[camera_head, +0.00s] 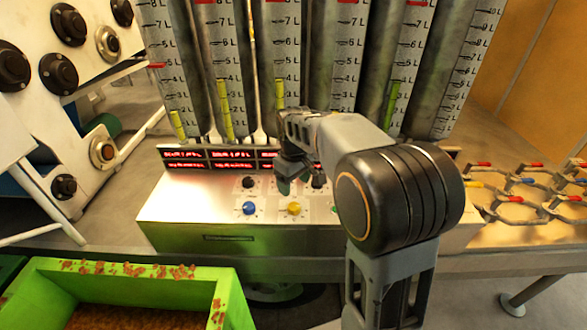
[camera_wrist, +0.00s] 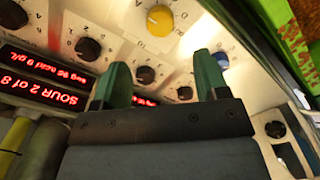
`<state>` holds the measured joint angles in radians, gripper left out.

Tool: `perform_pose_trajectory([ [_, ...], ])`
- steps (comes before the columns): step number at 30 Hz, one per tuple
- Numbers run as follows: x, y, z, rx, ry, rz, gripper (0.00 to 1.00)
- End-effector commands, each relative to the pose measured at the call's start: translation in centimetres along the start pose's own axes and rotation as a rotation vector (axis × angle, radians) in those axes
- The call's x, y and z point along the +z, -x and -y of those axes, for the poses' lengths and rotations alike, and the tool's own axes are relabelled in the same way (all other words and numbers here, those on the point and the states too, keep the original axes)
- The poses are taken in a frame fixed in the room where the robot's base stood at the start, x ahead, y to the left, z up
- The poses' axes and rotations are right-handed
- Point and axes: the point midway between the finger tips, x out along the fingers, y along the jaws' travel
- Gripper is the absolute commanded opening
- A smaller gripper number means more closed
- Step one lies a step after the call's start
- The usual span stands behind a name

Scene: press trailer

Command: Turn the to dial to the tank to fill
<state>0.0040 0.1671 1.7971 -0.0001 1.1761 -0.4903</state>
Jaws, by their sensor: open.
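A pale control panel (camera_head: 190,205) carries several dials below red-lit displays. In the head view a blue dial (camera_head: 249,208), a yellow dial (camera_head: 294,208) and a black dial (camera_head: 249,182) show; my arm hides part of the panel. My gripper (camera_wrist: 165,78) is open and empty, its green fingers over the panel. In the wrist view a black dial (camera_wrist: 145,75) appears between the fingertips, with no clear contact. A smaller black knob (camera_wrist: 184,93) is beside it. The yellow dial (camera_wrist: 160,20) and blue dial (camera_wrist: 221,59) lie beyond the fingers. I cannot read which one is the to dial.
Several tall graduated tanks (camera_head: 284,50) stand behind the panel. A red display (camera_wrist: 42,90) reads "SOUR 2 of 8" upside down. A green bin (camera_head: 140,280) is at front left, a white machine with black knobs (camera_head: 70,75) at left, and a metal rack (camera_head: 535,190) at right.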

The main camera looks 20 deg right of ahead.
Motion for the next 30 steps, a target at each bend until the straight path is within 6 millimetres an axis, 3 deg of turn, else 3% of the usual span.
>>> perform_pose_trajectory([
  [3, -0.1, 2.1, 0.0, 0.002, 0.000, -0.003, 0.67],
  [10, -0.1, 4.2, 0.0, 0.001, 0.000, -0.001, 0.67],
  [30, 0.0, 4.7, 0.0, 0.000, 0.000, 0.000, 0.67],
])
